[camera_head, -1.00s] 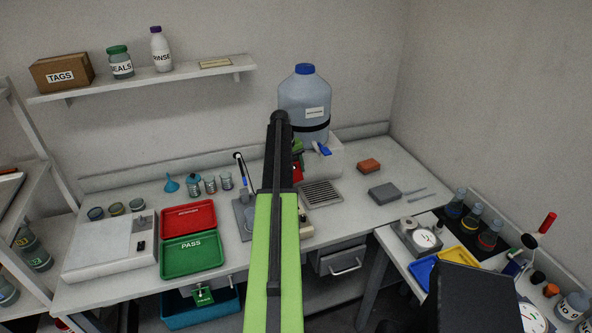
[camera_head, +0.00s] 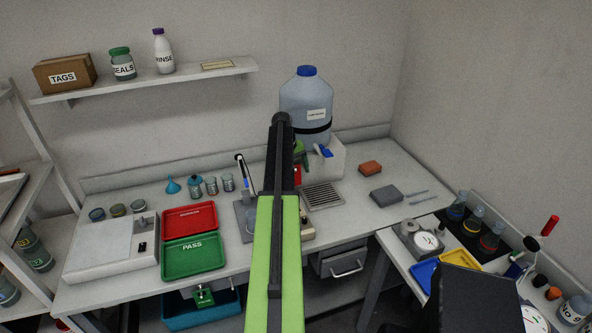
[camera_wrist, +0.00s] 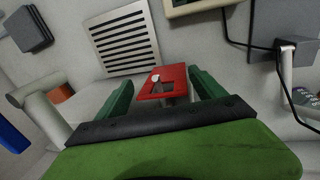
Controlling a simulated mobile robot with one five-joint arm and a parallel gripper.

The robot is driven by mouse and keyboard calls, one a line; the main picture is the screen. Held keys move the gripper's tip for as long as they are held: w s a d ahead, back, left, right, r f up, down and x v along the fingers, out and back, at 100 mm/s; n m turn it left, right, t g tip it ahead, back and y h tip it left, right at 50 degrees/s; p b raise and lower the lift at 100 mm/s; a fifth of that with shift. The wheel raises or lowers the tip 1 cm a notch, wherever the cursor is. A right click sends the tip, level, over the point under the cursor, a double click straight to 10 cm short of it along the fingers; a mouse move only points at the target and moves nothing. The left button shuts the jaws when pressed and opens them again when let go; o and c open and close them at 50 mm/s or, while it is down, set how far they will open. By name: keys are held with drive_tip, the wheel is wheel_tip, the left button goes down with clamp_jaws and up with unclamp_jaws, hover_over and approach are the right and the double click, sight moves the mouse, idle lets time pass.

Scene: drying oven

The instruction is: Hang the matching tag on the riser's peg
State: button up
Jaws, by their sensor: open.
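My gripper (camera_wrist: 160,78) is open, with one green finger on each side of a red tag (camera_wrist: 157,84). The tag is a flat red plate with a dark mark and a small white piece on it; a pale part shows under it. I cannot tell whether the fingers touch it. In the head view the red tag (camera_head: 297,174) shows just right of my arm, in front of the white riser (camera_head: 332,163) under the big bottle. The riser's peg cannot be made out. A green tag-like piece (camera_head: 203,297) shows low at the bench front, over a blue bin.
The carboy (camera_head: 305,105) stands on the riser, with a blue tap (camera_head: 323,150). A drain grille (camera_wrist: 122,38) lies near the tag, and a probe stand (camera_wrist: 287,60) with cable is at right. Red (camera_head: 189,217) and green (camera_head: 193,253) trays sit left. An orange sponge (camera_head: 370,167) lies right.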

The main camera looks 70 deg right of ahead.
drive_tip(key=p+v, duration=1.7)
drive_tip(key=shift+r, duration=0.25)
drive_tip(key=shift+d, duration=0.1)
